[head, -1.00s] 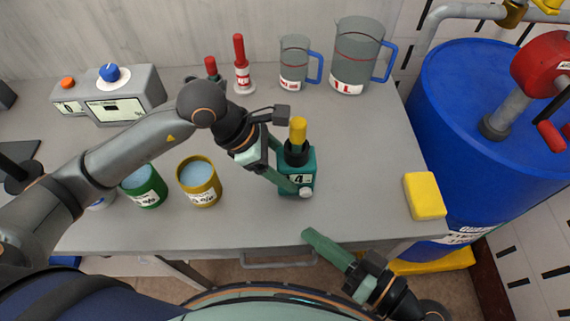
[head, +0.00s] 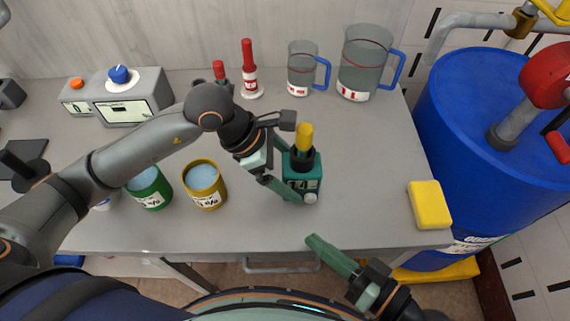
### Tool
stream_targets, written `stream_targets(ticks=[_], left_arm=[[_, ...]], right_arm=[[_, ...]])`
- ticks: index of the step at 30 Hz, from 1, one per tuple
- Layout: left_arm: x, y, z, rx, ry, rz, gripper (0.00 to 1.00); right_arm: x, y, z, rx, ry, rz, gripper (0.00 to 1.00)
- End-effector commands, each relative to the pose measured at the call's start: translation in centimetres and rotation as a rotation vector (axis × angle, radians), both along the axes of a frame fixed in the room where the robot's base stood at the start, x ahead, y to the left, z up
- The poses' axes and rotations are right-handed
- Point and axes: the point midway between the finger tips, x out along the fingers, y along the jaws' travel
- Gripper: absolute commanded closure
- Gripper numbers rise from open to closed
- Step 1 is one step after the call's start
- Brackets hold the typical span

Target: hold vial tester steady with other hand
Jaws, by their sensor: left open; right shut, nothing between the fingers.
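The vial tester (head: 301,178) is a small teal box with a numbered label and a pale knob low at its front right. A yellow-topped vial (head: 305,138) stands upright in the black collar on its top. My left gripper (head: 292,172) is at the tester's left side, its green fingers apart, one near the top and one along the lower front. The arm hides part of the tester's left side, so I cannot tell whether the fingers touch it.
A yellow cup (head: 204,197) and a green cup (head: 152,203) stand left of the tester. Two jugs with blue handles, the larger one (head: 362,70) at right, stand behind. A yellow sponge (head: 428,205) lies at the right edge. The table right of the tester is clear.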

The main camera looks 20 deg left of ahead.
Motion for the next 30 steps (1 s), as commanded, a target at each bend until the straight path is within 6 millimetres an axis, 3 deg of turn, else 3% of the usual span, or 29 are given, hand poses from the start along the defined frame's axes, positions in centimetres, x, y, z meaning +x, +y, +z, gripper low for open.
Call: stream_targets(ticks=[5,18,30], left_arm=[[-0.2,1.1,1.8,0.002,-0.006,0.002,0.00],[-1.5,5.6,8.9,0.002,-0.003,0.004,0.00],[-1.8,6.2,10.0,0.000,-0.001,0.001,0.00]], right_arm=[[0.0,0.0,0.0,0.000,0.000,0.000,1.00],[0.0,0.0,0.0,0.000,0.000,0.000,1.00],[0.0,0.0,0.0,0.000,0.000,0.000,1.00]])
